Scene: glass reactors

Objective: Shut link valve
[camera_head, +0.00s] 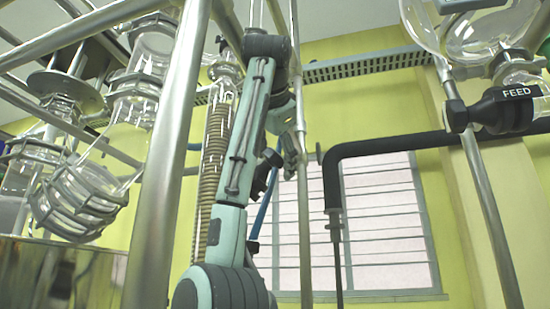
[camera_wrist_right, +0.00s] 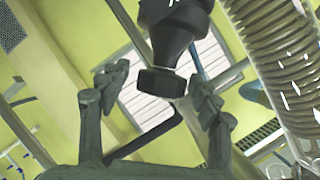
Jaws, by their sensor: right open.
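In the right wrist view a black valve handle (camera_wrist_right: 168,62) with a blocky end hangs from the top edge, between the fingers of my right gripper (camera_wrist_right: 160,95). Only a scrap of its white lettering shows, so I cannot read its label. The two grey fingers stand apart on either side of the handle, and I see no clear contact. In the head view my right arm rises in the middle, and my right gripper (camera_head: 284,158) is small and partly hidden behind it. My left gripper is not in view.
A black valve marked FEED (camera_head: 505,108) sits below a glass vessel (camera_head: 480,32) at the right. A steel post (camera_head: 160,170) stands left of my arm. A ribbed coil (camera_wrist_right: 285,55) is close on the right of the wrist view. A black pipe (camera_head: 400,145) crosses the window.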

